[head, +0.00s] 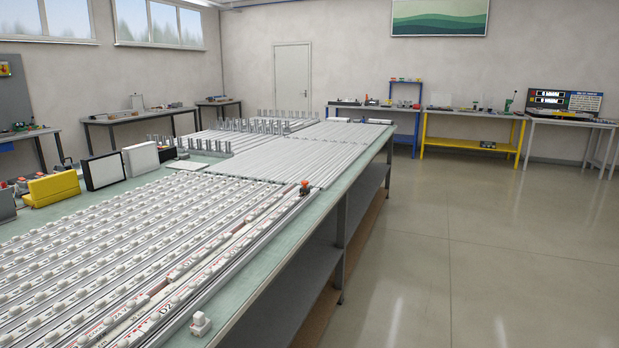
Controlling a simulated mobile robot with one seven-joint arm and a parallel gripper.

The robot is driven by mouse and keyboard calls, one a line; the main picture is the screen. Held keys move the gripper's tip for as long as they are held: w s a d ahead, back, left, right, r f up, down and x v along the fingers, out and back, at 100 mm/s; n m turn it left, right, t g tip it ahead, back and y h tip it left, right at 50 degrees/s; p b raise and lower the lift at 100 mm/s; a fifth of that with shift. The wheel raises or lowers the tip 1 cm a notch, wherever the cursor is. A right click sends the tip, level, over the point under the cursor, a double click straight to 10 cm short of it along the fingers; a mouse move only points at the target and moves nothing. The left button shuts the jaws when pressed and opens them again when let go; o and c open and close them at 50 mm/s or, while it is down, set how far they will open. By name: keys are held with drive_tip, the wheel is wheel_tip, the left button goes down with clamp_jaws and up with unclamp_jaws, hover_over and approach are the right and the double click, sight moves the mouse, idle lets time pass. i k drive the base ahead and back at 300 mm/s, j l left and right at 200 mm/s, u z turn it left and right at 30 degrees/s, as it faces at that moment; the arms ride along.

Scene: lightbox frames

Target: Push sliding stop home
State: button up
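A long rail (245,262) runs along the right edge of the workbench (262,287), from the near edge toward the middle. A small white block (200,323) sits at the near end, by the bench edge. I cannot tell for sure which of these two is the sliding stop. The gap between the white block and the row of white modules (207,272) beside it is hard to judge. My gripper is not in view.
Several parallel rows of white modules (110,260) cover the near bench top. Bare rails (300,150) and upright grey posts (250,125) lie farther back. Yellow (52,187) and black-framed white (103,171) blocks stand at left. The floor (480,250) at right is clear.

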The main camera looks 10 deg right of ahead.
sight(304, 191)
drive_tip(key=i+l, duration=0.75)
drive_tip(key=i, duration=0.15)
drive_tip(key=i+l, duration=0.15)
drive_tip(key=i, duration=0.25)
drive_tip(key=i+l, duration=0.15)
drive_tip(key=i, duration=0.2)
drive_tip(key=i+l+u, duration=0.1)
drive_tip(key=i, duration=0.6)
